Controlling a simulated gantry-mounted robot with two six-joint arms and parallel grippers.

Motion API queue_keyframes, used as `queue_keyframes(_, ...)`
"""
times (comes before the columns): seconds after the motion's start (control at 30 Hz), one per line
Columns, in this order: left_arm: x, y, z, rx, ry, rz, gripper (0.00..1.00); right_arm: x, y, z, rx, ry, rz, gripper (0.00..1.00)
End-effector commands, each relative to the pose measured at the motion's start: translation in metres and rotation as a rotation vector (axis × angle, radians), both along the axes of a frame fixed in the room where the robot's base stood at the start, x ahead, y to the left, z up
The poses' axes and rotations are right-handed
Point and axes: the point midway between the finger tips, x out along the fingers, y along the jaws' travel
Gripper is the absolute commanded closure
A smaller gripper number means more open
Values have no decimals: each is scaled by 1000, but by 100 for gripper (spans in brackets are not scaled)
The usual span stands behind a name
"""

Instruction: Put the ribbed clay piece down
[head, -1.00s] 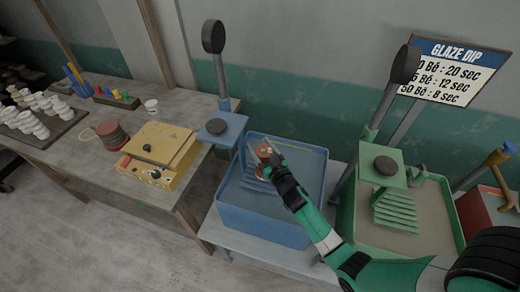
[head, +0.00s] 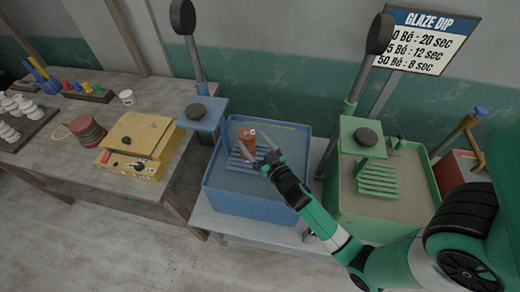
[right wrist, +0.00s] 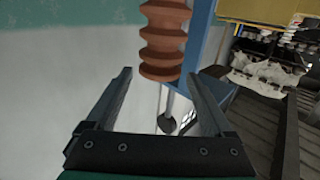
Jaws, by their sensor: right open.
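The ribbed clay piece (head: 247,137) is reddish-brown and stands on the slatted blue rack (head: 240,158) in the blue glaze tub (head: 211,176). In the right wrist view, the ribbed clay piece (right wrist: 163,42) is beyond my fingertips, with its ridges plain and its top cut off by the frame. My right gripper (head: 262,148) is open and empty, just to the right of the piece. In the right wrist view, the right gripper (right wrist: 161,82) shows both fingers spread with nothing between them. My left gripper is not in view.
A green tub (head: 433,190) with its own slatted rack (head: 378,180) stands to the right. A blue stand with a pad (head: 197,111) rises beside the blue tub. A yellow scale box (head: 140,146) and a red-brown coil (head: 87,131) sit on the left table.

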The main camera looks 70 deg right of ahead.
Motion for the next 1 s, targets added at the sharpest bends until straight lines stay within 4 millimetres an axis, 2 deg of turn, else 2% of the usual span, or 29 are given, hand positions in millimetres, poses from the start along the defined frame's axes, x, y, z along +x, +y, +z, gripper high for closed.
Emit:
queue_keyframes(0.1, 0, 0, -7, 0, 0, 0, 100, -21, 16, -3, 1, 1, 1, 14)
queue_keyframes(0.3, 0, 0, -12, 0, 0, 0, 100, -37, 28, -1, 0, -1, 1, 14)
queue_keyframes(0.63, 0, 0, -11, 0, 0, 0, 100, -38, 28, 1, 0, -2, 0, 14)
queue_keyframes(0.73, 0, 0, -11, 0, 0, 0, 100, -29, 28, 14, -9, -26, 8, 14)
queue_keyframes(0.77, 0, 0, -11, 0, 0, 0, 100, -22, 28, 24, -16, -43, 14, 14)
queue_keyframes(0.87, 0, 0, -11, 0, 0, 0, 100, 14, 36, 85, -46, -143, 56, 14)
queue_keyframes(0.97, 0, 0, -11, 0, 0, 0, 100, 56, 65, 181, -77, -293, 143, 14)
queue_keyframes(1.0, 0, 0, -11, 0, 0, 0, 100, 68, 83, 224, -87, -356, 189, 14)
